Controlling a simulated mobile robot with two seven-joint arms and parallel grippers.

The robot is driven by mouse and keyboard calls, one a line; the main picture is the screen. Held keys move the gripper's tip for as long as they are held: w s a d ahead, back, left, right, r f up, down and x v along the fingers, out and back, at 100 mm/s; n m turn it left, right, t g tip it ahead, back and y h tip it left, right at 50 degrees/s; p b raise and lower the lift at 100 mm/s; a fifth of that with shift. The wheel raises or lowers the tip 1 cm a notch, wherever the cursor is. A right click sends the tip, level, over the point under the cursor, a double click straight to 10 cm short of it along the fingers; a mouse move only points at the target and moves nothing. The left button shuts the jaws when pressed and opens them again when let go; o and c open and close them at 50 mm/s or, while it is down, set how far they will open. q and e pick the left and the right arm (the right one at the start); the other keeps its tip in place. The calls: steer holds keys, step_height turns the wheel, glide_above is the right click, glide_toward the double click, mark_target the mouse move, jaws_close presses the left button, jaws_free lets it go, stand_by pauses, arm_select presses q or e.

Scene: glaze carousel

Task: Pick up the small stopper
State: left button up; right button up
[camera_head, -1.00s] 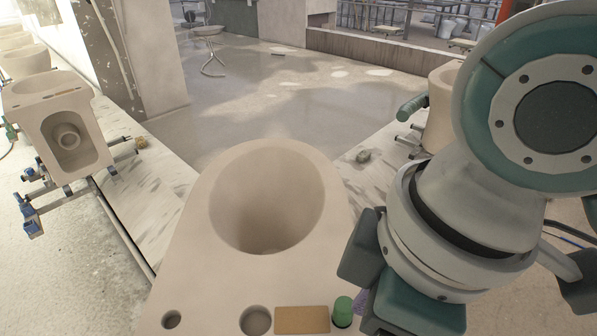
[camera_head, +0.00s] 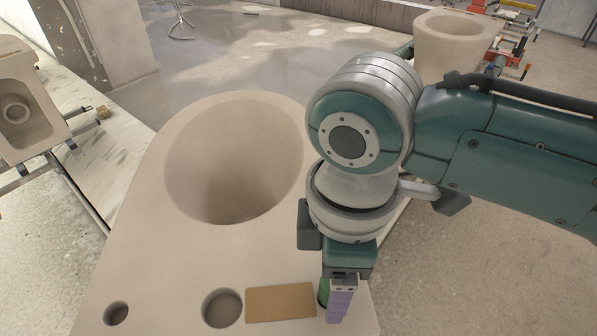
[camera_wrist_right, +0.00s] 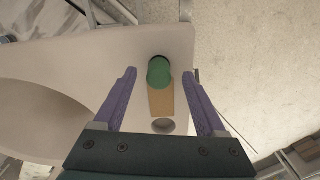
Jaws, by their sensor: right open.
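The small green stopper (camera_head: 323,292) stands on the pale ceramic top (camera_head: 135,250), just right of a tan pad (camera_head: 280,303). In the head view my right gripper (camera_head: 341,310) partly hides it. The right wrist view shows the stopper (camera_wrist_right: 159,71) whole, centred between the two purple fingers. The right gripper (camera_wrist_right: 160,76) is open, with a gap on both sides of the stopper. I cannot tell how far the fingertips are above the surface. My left gripper is out of view.
The ceramic piece has a large round opening (camera_head: 233,165) and two small holes, one (camera_head: 223,308) beside the pad and one (camera_head: 116,313) farther left. Another ceramic piece (camera_head: 25,105) stands at the left, and one (camera_head: 453,45) at the back right. Open floor lies to the right.

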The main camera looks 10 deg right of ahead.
steer(key=shift+f, duration=0.7)
jaws_close()
